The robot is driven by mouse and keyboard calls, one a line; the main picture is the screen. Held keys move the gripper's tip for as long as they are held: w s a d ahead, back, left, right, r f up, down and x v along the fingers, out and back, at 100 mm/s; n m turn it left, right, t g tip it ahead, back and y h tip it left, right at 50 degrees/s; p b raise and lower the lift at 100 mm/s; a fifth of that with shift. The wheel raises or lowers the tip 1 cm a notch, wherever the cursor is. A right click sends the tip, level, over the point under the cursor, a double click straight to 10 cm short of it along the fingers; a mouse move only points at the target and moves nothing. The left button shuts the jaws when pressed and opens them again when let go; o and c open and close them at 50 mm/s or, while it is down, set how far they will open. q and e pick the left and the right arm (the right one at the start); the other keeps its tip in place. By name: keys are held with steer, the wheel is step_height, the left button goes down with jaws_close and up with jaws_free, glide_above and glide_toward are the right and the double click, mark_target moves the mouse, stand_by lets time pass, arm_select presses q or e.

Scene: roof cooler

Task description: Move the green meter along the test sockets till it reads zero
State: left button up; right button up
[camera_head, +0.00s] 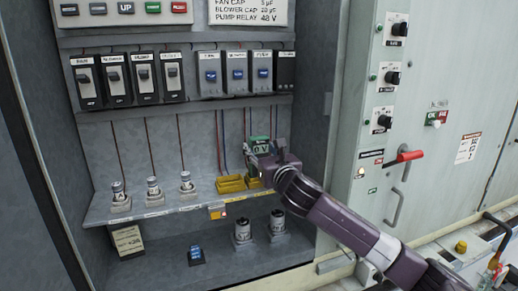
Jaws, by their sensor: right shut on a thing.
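The green meter (260,142) is upright above the right end of the cabinet's middle shelf. Its small display appears to read 0 V. My right gripper (262,162) is shut on the meter, with its arm reaching in from the lower right; the fingers hide the meter's lower part. Yellow socket blocks stand on the shelf below: one (229,184) is just left of the gripper, another (253,183) is directly under it and partly hidden. I cannot tell whether the meter touches a socket. My left gripper is not in view.
Several silver terminals (153,189) stand on the left of the shelf (140,213), with thin wires above. Breakers (146,77) line the upper rail. Two cylinders (243,231) and a blue-topped part (195,256) stand below. A red handle (408,156) sticks out from the right panel.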

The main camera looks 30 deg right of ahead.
steer(key=o, duration=1.4)
steer(key=shift+o, duration=0.5)
steer(key=shift+f, duration=0.1)
steer(key=v, duration=1.2)
steer(key=shift+a, duration=0.1)
